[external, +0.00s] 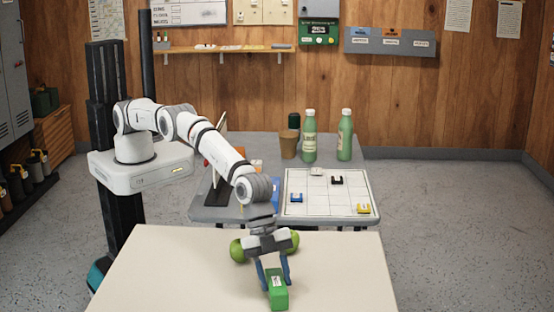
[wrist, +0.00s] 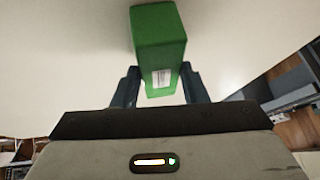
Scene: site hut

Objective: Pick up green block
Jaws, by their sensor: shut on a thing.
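The green block (external: 277,292) has a white label and is at the near part of the pale table (external: 180,270). My gripper (external: 274,284) reaches down over the table with its two blue fingers on either side of the block, shut on it. In the wrist view the green block (wrist: 160,40) extends out past the fingertips, with its labelled end between the fingers of my gripper (wrist: 157,82). I cannot tell whether the block touches the tabletop.
Green round objects (external: 238,250) show beside my wrist on the pale table. Behind, a grey table (external: 215,214) holds a white board (external: 310,203) with small coloured pieces, two green bottles (external: 309,140) and a brown cup (external: 288,145). The pale table's left and right parts are clear.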

